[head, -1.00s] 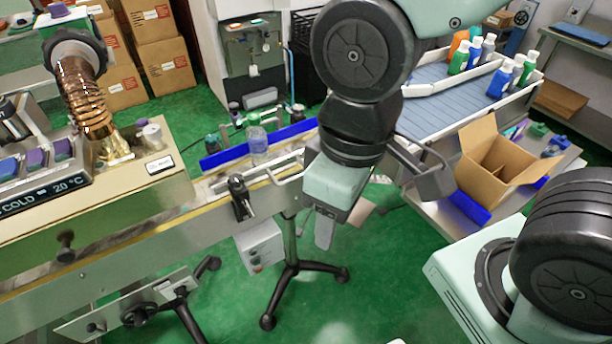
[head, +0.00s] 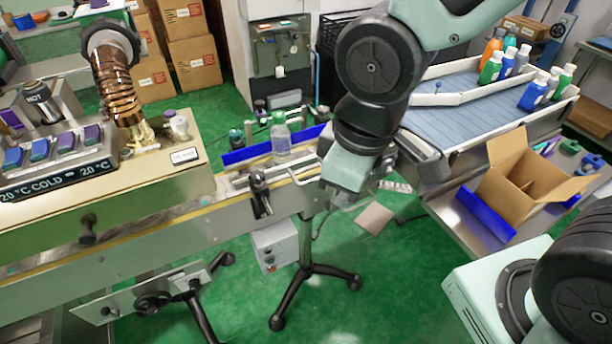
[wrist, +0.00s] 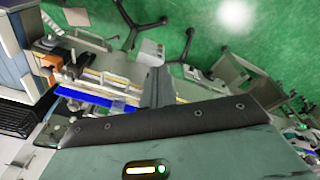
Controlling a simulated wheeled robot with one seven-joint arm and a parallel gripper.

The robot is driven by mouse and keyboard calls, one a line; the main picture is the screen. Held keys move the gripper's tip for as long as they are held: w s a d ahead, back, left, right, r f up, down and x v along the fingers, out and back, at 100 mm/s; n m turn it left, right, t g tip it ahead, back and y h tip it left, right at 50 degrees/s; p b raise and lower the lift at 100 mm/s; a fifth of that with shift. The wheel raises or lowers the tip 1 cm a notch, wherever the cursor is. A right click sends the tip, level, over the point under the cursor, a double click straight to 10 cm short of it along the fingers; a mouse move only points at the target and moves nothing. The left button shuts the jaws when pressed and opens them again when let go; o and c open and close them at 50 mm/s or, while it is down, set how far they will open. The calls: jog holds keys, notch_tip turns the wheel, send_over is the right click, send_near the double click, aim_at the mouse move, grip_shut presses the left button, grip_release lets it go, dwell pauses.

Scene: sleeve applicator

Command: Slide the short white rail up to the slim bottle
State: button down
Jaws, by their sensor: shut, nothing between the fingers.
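The slim bottle (head: 281,143) is clear and stands upright on the conveyor, in front of the long blue rail (head: 245,153). The short white rail (head: 262,179) runs along the near side of the conveyor, with a gap between it and the bottle. A pale bent handle (head: 304,174) is at its right end. My gripper (head: 338,190) is just right of this handle, its fingertips mostly hidden in the head view. In the wrist view its fingers (wrist: 157,88) are together and empty, pointing over the conveyor. I cannot tell whether they touch the handle.
A black clamp post (head: 260,192) stands at the conveyor's near edge, left of the handle. The machine with the copper coil (head: 117,85) is at left. An open cardboard box (head: 525,180) and a grey conveyor (head: 470,108) with bottles are at right. A tripod stand (head: 306,275) stands below.

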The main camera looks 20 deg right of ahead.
aim_at(290, 170)
jog(key=w+d+f+n+t+y+b, duration=0.1)
jog(key=w+f+n+y+b, duration=0.2)
jog(key=w, duration=0.4)
jog(key=w+f+n+t, duration=0.1)
jog(key=w+f+n, duration=0.2)
jog(key=w+f, duration=0.3)
jog(key=w+d+f+n+t+y+b, duration=0.1)
jog(key=w+f+n+t+y+b, duration=0.15)
jog(key=w, duration=0.55)
jog(key=shift+n+g+h, duration=0.25)
jog(key=shift+n+g, duration=0.2)
jog(key=b+x, duration=0.2)
jog(key=x, duration=0.7)
jog(key=shift+a+f, duration=0.15)
jog(key=shift+f, duration=0.2)
